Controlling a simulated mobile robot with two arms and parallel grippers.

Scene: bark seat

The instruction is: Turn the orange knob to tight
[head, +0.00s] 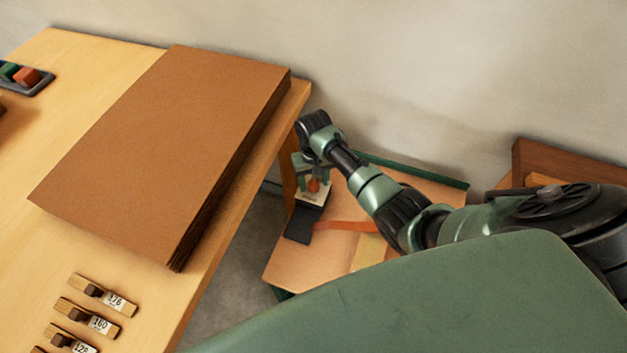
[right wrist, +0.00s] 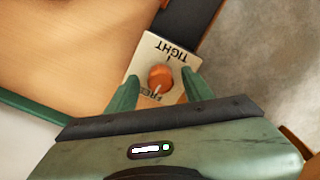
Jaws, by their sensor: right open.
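The orange knob (right wrist: 161,76) sits on a pale plate (right wrist: 148,50) marked TIGHT at the far end and FREE at the near end in the right wrist view. A pale pointer line on the knob is turned toward the FREE side. My right gripper (right wrist: 160,80) is open, with one green finger on each side of the knob and visible gaps between. My left gripper is not in view.
The plate is on a dark block (head: 299,226) over a light wooden surface (head: 290,262) with a green edge. An orange strap (head: 340,225) lies beside it. A wooden table (head: 216,262) with a large brown slab (head: 165,150) and labelled wooden pieces (head: 98,322) stands left.

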